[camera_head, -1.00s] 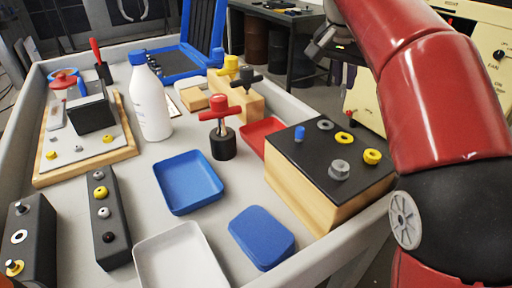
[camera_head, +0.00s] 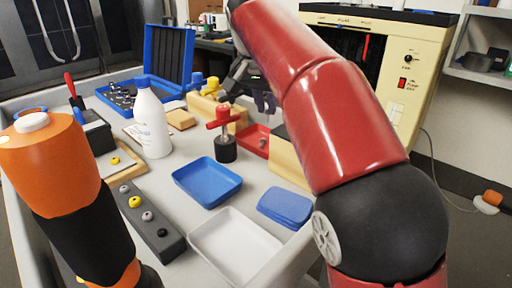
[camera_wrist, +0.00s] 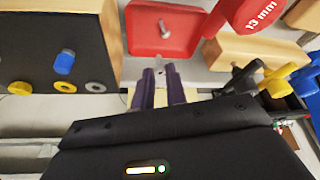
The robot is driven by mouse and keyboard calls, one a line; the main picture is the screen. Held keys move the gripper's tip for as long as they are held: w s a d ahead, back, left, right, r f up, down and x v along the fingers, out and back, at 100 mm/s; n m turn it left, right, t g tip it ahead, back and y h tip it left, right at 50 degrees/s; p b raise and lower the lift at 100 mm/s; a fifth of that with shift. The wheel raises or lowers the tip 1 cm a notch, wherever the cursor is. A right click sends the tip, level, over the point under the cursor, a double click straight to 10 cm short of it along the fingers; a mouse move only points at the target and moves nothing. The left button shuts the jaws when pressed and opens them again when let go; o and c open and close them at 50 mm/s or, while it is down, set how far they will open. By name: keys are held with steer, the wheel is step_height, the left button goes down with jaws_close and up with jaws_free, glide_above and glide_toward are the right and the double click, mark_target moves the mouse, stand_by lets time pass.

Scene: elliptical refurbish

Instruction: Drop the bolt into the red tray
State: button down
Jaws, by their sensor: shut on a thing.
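The red tray (camera_head: 250,139) lies on the grey bench between the red T-handled tool and the wooden block; it shows at the top of the wrist view (camera_wrist: 138,40). A grey bolt (camera_wrist: 165,28) lies inside it and also shows in the head view (camera_head: 263,144). My gripper (camera_wrist: 160,72) has its dark purple fingers close together, pointing at the tray's near edge. A small grey tip (camera_wrist: 160,70) shows between the fingertips; the rest of the held thing is hidden, and it looks like a bolt. In the head view my gripper (camera_head: 265,103) is above the tray.
The black-topped wooden block (camera_wrist: 60,45) stands beside the tray. The red T-handled tool (camera_head: 224,135) is close on the other side. A blue tray (camera_head: 207,182), white tray (camera_head: 235,245) and white bottle (camera_head: 151,122) stand nearby. An orange-black arm-like body (camera_head: 60,175) fills the left foreground.

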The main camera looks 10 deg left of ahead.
steer(key=b, duration=0.5)
glide_above(265, 150)
steer(key=shift+f, duration=3)
steer(key=shift+r, duration=0.1)
steer(key=c, duration=1.3)
jaws_free()
steer(key=shift+c, duration=0.2)
steer(key=p+v, duration=0.2)
steer(key=v, duration=0.5)
steer(key=shift+r, duration=0.35)
steer(key=shift+s, duration=0.15)
